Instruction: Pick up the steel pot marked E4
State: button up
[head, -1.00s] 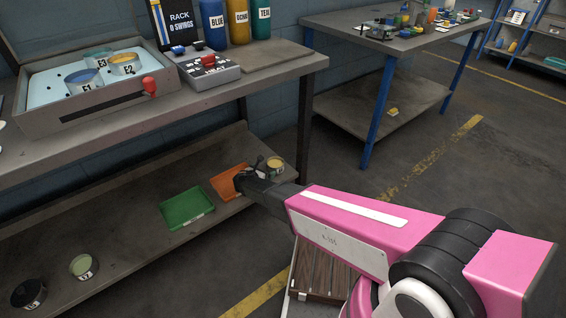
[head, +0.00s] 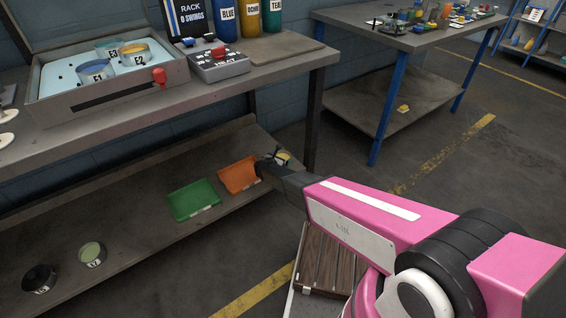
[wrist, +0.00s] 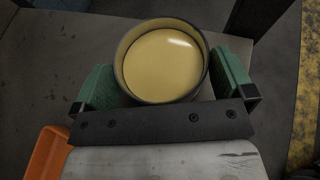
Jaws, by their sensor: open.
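A round steel pot with pale yellow liquid (wrist: 161,58) fills the upper middle of the wrist view. It stands on the lower shelf; no mark on it is readable here. My gripper (wrist: 163,72) is open, with one green-padded finger on each side of the pot. The right pad is close to the wall; I cannot tell whether either pad touches. In the head view the pot (head: 283,157) is partly hidden behind my gripper (head: 270,163) at the shelf's right end.
An orange tray (head: 238,176) and a green tray (head: 194,200) lie left of my gripper. Pots with pale green (head: 92,253) and dark (head: 39,279) contents stand farther left. The workbench top (head: 260,82) overhangs the lower shelf (head: 130,235). A bench leg (head: 314,120) is close by.

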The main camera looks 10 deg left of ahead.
jog(key=shift+w+d+f, duration=0.1)
jog(key=shift+w, duration=0.2)
jog(key=c, duration=0.9)
